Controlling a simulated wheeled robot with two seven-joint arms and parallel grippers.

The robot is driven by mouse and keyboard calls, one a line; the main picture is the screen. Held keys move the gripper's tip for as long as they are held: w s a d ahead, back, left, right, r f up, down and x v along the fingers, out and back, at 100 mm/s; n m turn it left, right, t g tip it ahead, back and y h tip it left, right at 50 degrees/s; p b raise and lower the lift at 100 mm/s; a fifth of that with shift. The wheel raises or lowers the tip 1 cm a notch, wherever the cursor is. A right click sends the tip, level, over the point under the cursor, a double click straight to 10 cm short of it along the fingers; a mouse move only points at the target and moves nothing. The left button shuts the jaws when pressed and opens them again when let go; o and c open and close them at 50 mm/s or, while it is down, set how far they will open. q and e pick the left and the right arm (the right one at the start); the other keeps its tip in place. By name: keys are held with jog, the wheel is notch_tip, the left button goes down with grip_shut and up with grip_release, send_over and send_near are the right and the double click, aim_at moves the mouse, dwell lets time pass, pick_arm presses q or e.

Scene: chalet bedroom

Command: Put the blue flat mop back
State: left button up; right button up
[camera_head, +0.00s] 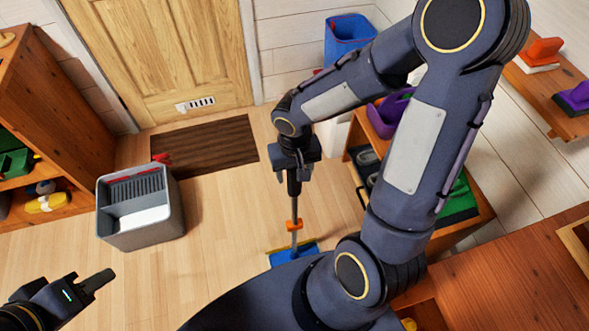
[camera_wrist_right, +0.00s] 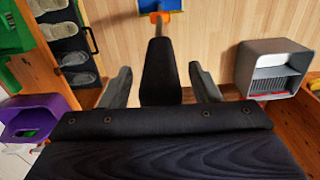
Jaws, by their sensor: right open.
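The blue flat mop stands on the wooden floor. Its blue head (camera_head: 284,257) lies flat, with an orange joint (camera_head: 294,225) above it and a grey pole rising to a black grip. My right gripper (camera_head: 294,175) is at the top of the handle. In the right wrist view the mop's black grip (camera_wrist_right: 160,75) lies between the spread fingers of my right gripper (camera_wrist_right: 161,85), with a gap on both sides. Part of the blue head (camera_wrist_right: 172,5) shows at the top edge there. My left gripper (camera_head: 95,284) is at the lower left, away from the mop; its jaw opening is unclear.
A grey two-part bucket (camera_head: 150,238) stands on the floor left of the mop. A dark doormat (camera_head: 205,148) lies before the wooden door. A blue bin (camera_head: 348,32) is at the back. A shoe rack (camera_head: 470,228) stands right; a wooden shelf (camera_head: 65,120) stands left.

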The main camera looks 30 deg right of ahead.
jog(key=shift+r, duration=0.25)
notch_tip(320, 180, up, 2)
jog(key=shift+p, duration=1)
notch_tip(320, 180, up, 10)
jog(key=shift+f+p, duration=0.1)
jog(key=shift+p, duration=0.7)
jog(key=s+r+n+t+y, duration=0.1)
jog(key=s+r+t+y, duration=0.2)
jog(key=s, duration=0.8)
notch_tip(320, 180, up, 4)
jog(key=t, duration=0.2)
jog(key=shift+a+t+y, duration=0.3)
jog(key=shift+a+y, duration=0.1)
jog(key=shift+s, duration=0.1)
notch_tip(320, 180, up, 3)
jog(key=p, duration=0.3)
